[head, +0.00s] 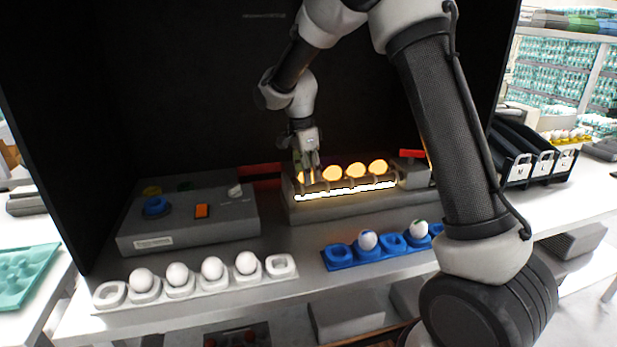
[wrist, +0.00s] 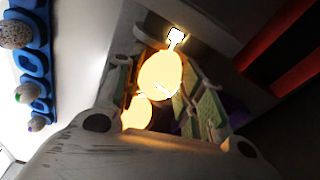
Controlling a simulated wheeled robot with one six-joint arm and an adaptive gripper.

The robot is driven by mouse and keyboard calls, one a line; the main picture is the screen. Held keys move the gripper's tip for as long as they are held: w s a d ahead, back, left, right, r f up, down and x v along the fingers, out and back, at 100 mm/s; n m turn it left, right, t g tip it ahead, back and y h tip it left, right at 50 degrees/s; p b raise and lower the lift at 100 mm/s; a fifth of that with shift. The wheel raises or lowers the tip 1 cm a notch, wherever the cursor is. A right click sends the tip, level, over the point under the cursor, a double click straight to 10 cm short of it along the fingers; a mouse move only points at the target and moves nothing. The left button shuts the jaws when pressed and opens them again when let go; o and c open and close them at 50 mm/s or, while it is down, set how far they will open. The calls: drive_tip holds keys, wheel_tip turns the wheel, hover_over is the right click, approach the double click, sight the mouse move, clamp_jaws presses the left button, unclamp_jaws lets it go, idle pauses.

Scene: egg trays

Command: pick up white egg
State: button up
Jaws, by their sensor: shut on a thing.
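My gripper (head: 307,172) is at the left end of the lit candling box (head: 290,208), pointing down, shut on a glowing egg (head: 301,177). In the wrist view the glowing egg (wrist: 160,76) sits between my fingers (wrist: 165,95), close to a bright lamp. Several more glowing eggs (head: 332,173) stand in a row on the box to the right. Several white eggs (head: 179,274) stand in the white tray (head: 110,295) in front. The light makes the held egg look yellow, so its own colour is hard to tell.
A blue tray (head: 340,257) holding speckled or marked eggs (head: 368,240) stands at the front right. A grey control box (head: 188,222) with a blue knob is on the left. Black bins (head: 515,165) stand at the far right. Dark walls enclose the bench behind and at the left.

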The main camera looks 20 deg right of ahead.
drive_tip(key=shift+r, duration=0.1)
wheel_tip(320, 180, up, 10)
drive_tip(key=shift+f, duration=0.1)
idle(0.3)
idle(0.4)
drive_tip(key=shift+w+d, duration=0.1)
drive_tip(key=shift+w, duration=0.1)
drive_tip(key=w+d+f, duration=0.4)
drive_tip(key=w+d, duration=0.1)
drive_tip(key=w, duration=0.4)
drive_tip(key=w+d+f, duration=0.4)
drive_tip(key=w+d, duration=0.2)
drive_tip(key=w, duration=0.4)
drive_tip(key=shift+w+f, duration=0.3)
drive_tip(key=shift+f, duration=0.1)
drive_tip(key=shift+d, duration=0.1)
